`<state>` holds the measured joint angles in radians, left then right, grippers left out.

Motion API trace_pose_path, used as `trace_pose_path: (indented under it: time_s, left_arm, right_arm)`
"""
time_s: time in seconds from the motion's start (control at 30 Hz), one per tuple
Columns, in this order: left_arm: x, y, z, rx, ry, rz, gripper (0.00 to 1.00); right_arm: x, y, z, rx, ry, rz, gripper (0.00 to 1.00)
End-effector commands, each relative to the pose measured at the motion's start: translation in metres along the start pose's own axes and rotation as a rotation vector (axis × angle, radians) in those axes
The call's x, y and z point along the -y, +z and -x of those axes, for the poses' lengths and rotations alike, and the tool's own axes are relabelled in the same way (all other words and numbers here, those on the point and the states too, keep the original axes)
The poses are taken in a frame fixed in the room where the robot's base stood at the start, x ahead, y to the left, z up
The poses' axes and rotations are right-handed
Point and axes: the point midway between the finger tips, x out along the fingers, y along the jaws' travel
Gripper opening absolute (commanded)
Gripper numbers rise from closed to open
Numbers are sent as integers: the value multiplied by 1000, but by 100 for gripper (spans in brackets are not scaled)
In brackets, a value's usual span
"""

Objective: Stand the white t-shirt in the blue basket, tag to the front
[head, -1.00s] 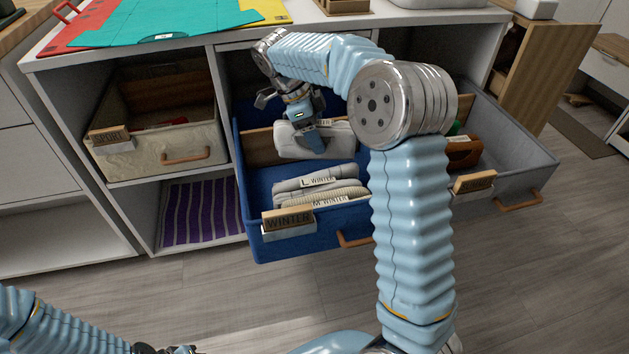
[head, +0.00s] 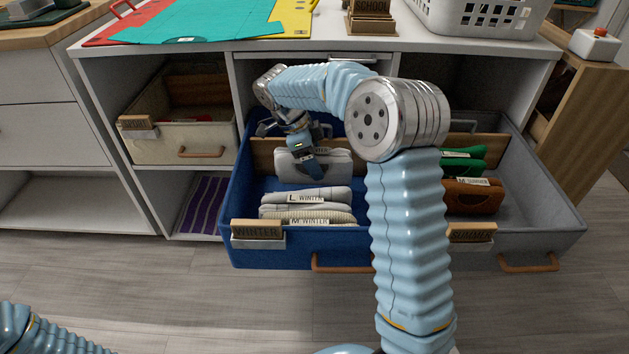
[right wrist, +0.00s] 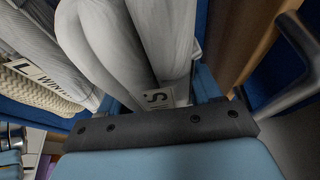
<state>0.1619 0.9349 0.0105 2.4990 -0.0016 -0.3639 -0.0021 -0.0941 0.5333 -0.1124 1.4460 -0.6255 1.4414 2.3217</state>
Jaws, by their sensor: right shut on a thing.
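The white t-shirt (head: 335,168) is a folded bundle in the back part of the blue basket (head: 290,258), in front of a wooden divider. My right gripper (head: 306,164) is shut on it. In the right wrist view the shirt's white folds (right wrist: 135,40) lie between the fingers (right wrist: 155,92), with a tag marked "S" (right wrist: 160,98) near the palm. In the head view the tag is partly covered by the gripper. The basket's front label reads WINTER (head: 257,229). The left gripper is out of view; only its arm shows at the lower left.
In the same basket, grey clothes tagged L WINTER (head: 308,197) and cream ones tagged M WINTER (head: 310,218) stand nearer the front. A grey basket (head: 545,215) with green and brown clothes is to the right. A beige SPORT basket (head: 185,140) sits left. Blue floor shows between the shirt and grey clothes.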

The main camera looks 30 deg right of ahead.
Motion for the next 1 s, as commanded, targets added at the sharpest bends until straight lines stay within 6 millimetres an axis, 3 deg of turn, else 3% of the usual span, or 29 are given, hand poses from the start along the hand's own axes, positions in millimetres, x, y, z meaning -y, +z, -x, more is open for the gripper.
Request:
trace_pose_path:
  time_s: [0.3, 0.73, 0.77, 0.9, 1.0]
  left_arm:
    - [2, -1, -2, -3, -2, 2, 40]
    - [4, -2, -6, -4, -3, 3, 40]
    - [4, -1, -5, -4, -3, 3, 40]
    - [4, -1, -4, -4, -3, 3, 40]
    - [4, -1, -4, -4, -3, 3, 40]
  right_arm:
    - [0, 18, -44, 0, 0, 1, 29]
    - [0, 22, -52, 1, -1, 0, 29]
    - [0, 21, -51, 1, -1, 0, 68]
    - [0, 21, -50, 1, -1, 0, 89]
    - [0, 21, -50, 1, -1, 0, 89]
